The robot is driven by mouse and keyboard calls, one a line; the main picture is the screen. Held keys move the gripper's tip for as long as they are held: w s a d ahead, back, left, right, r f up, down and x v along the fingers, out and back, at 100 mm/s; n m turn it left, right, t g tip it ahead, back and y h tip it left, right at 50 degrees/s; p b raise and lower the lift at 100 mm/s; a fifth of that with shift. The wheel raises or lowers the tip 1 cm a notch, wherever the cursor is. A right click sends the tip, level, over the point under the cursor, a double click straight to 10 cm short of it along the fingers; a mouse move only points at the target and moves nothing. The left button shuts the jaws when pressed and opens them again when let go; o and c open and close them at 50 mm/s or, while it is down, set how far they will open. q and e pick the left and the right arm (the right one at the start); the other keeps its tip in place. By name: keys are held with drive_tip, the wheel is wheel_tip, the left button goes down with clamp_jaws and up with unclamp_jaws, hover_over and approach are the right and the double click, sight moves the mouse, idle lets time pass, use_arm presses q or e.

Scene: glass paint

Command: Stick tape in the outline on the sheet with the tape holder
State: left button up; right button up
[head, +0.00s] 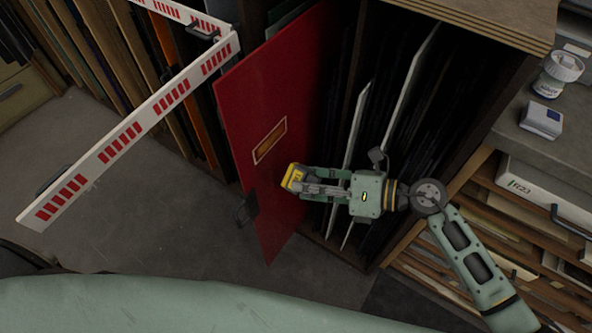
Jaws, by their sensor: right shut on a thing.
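A red sheet (265,95) stands upright and tilted at the front of a rack, partly pulled out of it. An orange-bordered rectangular outline (270,141) is on its face. My right gripper (298,181) is shut on a yellow tape holder (293,177) just below and to the right of the outline. The holder overlaps the sheet in the picture; I cannot tell whether it touches. The holder's far side is hidden. My left gripper is not in view.
A white bar with red marks (125,135) extends across the left. A dark clamp or handle (245,209) sits at the sheet's lower left edge. Panels fill the rack (480,20) behind. A counter at right holds a white jar (556,75) and a small box (541,119). Grey floor is clear at left.

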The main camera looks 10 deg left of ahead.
clamp_jaws()
drive_tip(key=w+a, duration=0.2)
drive_tip(key=a, duration=0.4)
drive_tip(key=shift+w+a, duration=0.2)
drive_tip(key=shift+a, duration=0.1)
idle(0.4)
